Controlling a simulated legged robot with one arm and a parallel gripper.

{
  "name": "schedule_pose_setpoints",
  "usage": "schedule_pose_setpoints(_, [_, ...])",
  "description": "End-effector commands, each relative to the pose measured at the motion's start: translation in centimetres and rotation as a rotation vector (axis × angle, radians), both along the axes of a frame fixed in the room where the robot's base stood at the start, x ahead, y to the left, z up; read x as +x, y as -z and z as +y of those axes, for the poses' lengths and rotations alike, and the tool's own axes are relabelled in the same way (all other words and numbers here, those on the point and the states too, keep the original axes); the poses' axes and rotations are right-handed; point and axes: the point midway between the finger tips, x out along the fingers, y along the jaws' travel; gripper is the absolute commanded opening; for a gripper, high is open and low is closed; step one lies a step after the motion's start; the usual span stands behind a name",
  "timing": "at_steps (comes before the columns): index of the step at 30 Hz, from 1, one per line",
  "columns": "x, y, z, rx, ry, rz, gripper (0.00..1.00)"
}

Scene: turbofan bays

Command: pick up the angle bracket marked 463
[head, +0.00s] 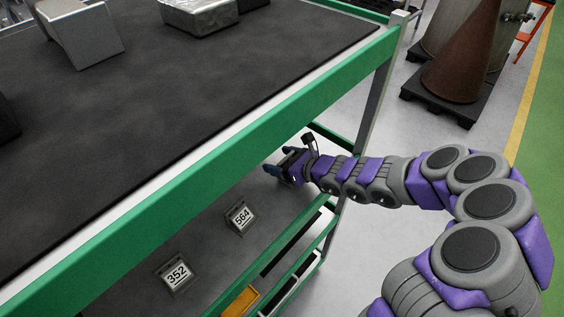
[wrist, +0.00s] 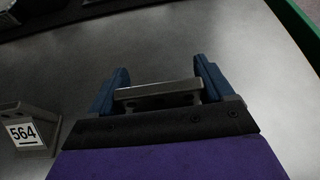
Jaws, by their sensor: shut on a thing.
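In the wrist view my gripper (wrist: 160,88) is shut on a grey metal bracket (wrist: 158,92), which sits between its two blue fingers. The bracket's label is not visible, so I cannot read its number. In the head view my gripper (head: 277,170) reaches over the lower shelf of the green rack, under the top shelf's edge. The held bracket cannot be made out there. I cannot tell whether it touches the shelf.
Brackets marked 564 (head: 240,217) and 352 (head: 176,274) stand on the lower shelf (head: 215,262). The 564 bracket is also left of my gripper in the wrist view (wrist: 24,134). The green top rail (head: 230,150) overhangs. A brown cone (head: 462,70) stands on a pallet behind.

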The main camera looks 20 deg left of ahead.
Motion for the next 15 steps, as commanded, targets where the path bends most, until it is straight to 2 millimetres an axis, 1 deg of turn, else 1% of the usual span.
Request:
schedule_pose_setpoints(7, [0.0,-3.1,0.0,0.002,0.000,-0.004,0.44])
schedule_pose_setpoints(15, [-2.9,-3.1,-2.7,0.006,0.006,0.003,0.44])
